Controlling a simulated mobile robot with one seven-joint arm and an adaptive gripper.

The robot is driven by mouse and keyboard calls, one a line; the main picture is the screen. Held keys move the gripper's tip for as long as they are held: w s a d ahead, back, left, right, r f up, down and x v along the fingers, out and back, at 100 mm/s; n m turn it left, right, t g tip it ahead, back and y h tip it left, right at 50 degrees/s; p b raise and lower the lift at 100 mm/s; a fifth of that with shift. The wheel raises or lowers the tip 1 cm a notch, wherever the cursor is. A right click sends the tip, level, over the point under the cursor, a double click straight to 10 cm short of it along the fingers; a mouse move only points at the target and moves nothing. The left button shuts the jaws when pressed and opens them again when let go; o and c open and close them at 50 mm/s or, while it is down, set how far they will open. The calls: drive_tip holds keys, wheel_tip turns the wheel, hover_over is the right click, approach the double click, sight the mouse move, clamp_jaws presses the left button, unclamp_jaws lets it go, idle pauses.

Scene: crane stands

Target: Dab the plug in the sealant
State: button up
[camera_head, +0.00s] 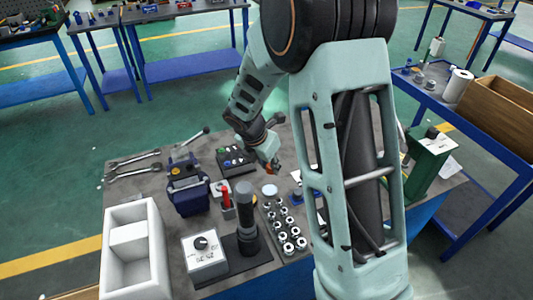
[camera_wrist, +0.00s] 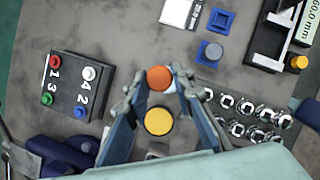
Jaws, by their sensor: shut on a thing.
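My gripper (camera_head: 269,165) points down over the middle of the bench. In the wrist view its two fingers (camera_wrist: 161,82) are closed on a small orange round-topped piece (camera_wrist: 159,78), which looks like the plug. The plug shows as an orange spot in the head view (camera_head: 269,171). A pale round disc (camera_head: 270,190), perhaps the sealant dish, lies on the bench close to the plug. In the wrist view it is mostly hidden behind the plug and fingers. I cannot tell whether the plug touches it; in the head view they look apart.
Several sockets (camera_head: 287,232) stand in a tray beside the disc. A box with numbered buttons (camera_wrist: 70,86) lies on the other side. A yellow disc (camera_wrist: 158,121) shows between the fingers. A dark upright cylinder (camera_head: 245,208) and a white bin (camera_head: 115,272) stand nearer the front left.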

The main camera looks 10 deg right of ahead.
drive_tip(key=shift+s+a+f, duration=0.1)
drive_tip(key=shift+s+a, duration=0.15)
drive_tip(key=shift+s, duration=0.05)
wheel_tip(320, 180, down, 6)
drive_tip(key=b, duration=0.6)
drive_tip(key=shift+f+b, duration=0.35)
drive_tip(key=shift+f, duration=0.25)
idle(2.0)
wheel_tip(320, 180, up, 7)
drive_tip(key=p, duration=0.7)
drive_tip(key=shift+r, duration=0.15)
drive_tip(key=shift+d, duration=0.1)
idle(0.5)
